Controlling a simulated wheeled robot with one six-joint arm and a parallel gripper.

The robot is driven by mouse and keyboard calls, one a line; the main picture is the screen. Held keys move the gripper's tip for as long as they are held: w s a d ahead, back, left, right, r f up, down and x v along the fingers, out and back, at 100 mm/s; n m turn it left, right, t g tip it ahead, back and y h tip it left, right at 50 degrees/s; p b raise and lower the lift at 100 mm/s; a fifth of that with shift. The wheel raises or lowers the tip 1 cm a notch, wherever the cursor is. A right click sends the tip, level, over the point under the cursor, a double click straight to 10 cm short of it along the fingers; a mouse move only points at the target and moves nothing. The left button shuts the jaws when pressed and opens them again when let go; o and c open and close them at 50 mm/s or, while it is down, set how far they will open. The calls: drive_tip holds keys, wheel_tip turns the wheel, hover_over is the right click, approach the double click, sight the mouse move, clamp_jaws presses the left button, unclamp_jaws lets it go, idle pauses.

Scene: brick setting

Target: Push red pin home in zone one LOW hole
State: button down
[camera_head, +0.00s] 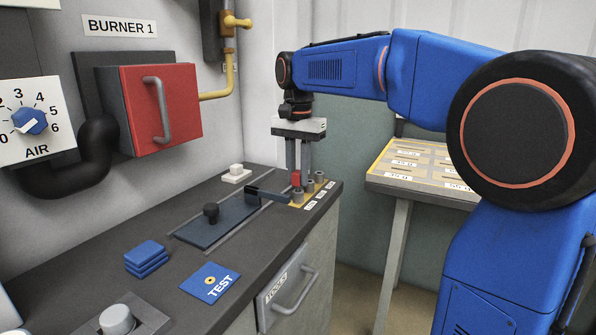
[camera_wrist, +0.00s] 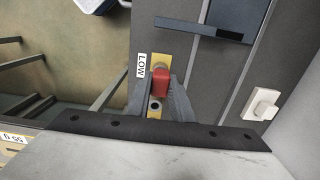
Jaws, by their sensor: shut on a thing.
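The red pin (camera_head: 296,179) is held upright between the fingertips of my gripper (camera_head: 299,183), which is shut on it. It also shows in the wrist view (camera_wrist: 147,84) between the two grey fingers (camera_wrist: 156,92). The pin is at the front-most of a short row of round sockets (camera_head: 298,195) on a yellow strip at the counter's right edge. In the wrist view the LOW label (camera_wrist: 141,66) lies beside that end of the yellow strip (camera_wrist: 160,56). The pin's lower end is hidden, so I cannot tell how deep it sits. Another dark hole (camera_wrist: 155,105) shows between the fingers.
A dark slide plate with a black knob (camera_head: 211,211) and a dark bar (camera_head: 268,194) lie left of the sockets. A white switch (camera_head: 237,173) is behind. Blue blocks (camera_head: 146,257) and a TEST card (camera_head: 211,281) lie nearer. A slotted side table (camera_head: 410,163) stands right.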

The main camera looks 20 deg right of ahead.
drive_tip(key=shift+f, duration=0.8)
drive_tip(key=c, duration=1.1)
unclamp_jaws()
drive_tip(key=shift+r, duration=0.1)
drive_tip(key=shift+r, duration=2.9)
